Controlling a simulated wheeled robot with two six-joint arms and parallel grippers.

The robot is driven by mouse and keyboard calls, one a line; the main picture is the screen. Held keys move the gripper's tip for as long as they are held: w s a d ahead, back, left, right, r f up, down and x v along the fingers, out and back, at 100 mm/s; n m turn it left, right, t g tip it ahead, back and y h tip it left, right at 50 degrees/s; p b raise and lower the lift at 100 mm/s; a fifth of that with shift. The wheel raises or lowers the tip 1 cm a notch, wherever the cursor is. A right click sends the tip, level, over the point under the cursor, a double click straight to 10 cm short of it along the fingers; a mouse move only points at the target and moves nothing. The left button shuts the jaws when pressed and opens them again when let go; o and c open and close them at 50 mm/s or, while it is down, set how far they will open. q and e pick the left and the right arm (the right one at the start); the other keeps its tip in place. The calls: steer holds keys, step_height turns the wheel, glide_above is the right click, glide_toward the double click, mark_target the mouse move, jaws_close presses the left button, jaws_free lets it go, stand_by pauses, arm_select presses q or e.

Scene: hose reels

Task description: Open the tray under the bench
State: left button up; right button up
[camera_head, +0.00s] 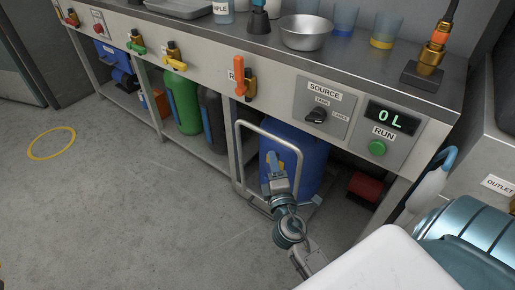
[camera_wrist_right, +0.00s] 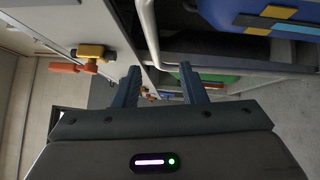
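Under the bench (camera_head: 330,80) a blue drum (camera_head: 310,150) stands low, on what looks like a grey tray (camera_head: 312,207), mostly hidden by the drum and my arm. A pale tubular handle (camera_head: 239,150) rises in a loop in front of the drum. My right gripper (camera_head: 275,158) is in front of the drum and appears inside the loop's outline. In the right wrist view its two fingers (camera_wrist_right: 158,72) are apart with nothing held. The handle tube (camera_wrist_right: 148,30) runs down towards the gap between the fingertips; whether it lies between them cannot be told. My left gripper is not in view.
An orange valve lever (camera_head: 239,75) and a control panel with a green RUN button (camera_head: 377,148) are on the bench front above. Green (camera_head: 183,100) and dark drums stand on the lower shelf to the left. A red box (camera_head: 365,186) sits right. Floor at left is clear.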

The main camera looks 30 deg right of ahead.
mark_target(267, 132)
steer(key=x, duration=0.7)
steer(key=r+p+x, duration=0.1)
steer(key=x, duration=0.2)
steer(key=shift+w+d+r, duration=0.1)
steer(key=shift+w+d, duration=0.05)
steer(key=shift+w, duration=0.15)
steer(key=shift+c, duration=0.5)
jaws_close()
